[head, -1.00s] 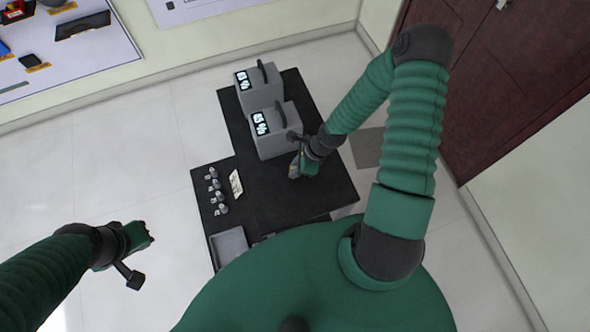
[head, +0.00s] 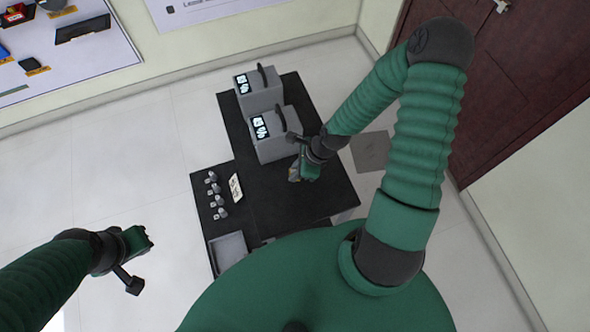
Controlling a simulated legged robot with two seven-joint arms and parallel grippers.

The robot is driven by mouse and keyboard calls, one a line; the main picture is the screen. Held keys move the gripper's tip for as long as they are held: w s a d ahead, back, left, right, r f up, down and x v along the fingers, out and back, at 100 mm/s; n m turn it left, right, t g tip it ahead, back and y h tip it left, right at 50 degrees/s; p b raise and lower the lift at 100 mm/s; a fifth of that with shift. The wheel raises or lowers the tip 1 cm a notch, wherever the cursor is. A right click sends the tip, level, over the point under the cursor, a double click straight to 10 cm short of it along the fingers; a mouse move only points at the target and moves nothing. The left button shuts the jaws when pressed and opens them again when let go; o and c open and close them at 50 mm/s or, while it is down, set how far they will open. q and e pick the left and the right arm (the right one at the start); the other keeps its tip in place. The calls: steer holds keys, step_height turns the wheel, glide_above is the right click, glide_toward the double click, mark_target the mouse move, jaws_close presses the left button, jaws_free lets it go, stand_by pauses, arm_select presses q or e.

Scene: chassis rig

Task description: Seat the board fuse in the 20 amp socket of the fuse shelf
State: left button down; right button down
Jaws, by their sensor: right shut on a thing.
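My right gripper (head: 297,176) is low over the black bench, in front of the nearer grey box. It is shut on a small greyish thing at its tips; the thing is mostly hidden, and I cannot tell whether it is the board fuse. A row of several small grey pieces with pale tags (head: 213,197) stands on the left part of the bench, beside a cream label card (head: 235,187). I cannot make out a fuse shelf or its 20 amp socket for certain. My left gripper (head: 148,239) hangs left of the bench, away from everything; its jaws are too small to read.
Two grey boxes with handles and lit displays, the nearer (head: 272,135) and the farther (head: 258,90), stand at the back of the black bench (head: 262,200). A grey tray (head: 229,248) is at the front left. The bench middle is clear.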

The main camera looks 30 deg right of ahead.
steer(key=s+a, duration=0.1)
steer(key=s, duration=0.1)
steer(key=s+a, duration=0.2)
steer(key=s, duration=0.1)
steer(key=shift+s+a+r, duration=0.3)
steer(key=s+a+p, duration=0.1)
steer(key=s+p, duration=0.1)
steer(key=p, duration=0.1)
steer(key=s+a+p, duration=0.1)
steer(key=s+p, duration=0.1)
steer(key=p, duration=0.2)
steer(key=s+a+r+p, duration=0.1)
steer(key=s+a+p, duration=0.1)
steer(key=p, duration=0.1)
steer(key=shift+s, duration=0.3)
steer(key=shift+s+a+f, duration=0.1)
steer(key=shift+s+f, duration=0.05)
steer(key=shift+f, duration=0.05)
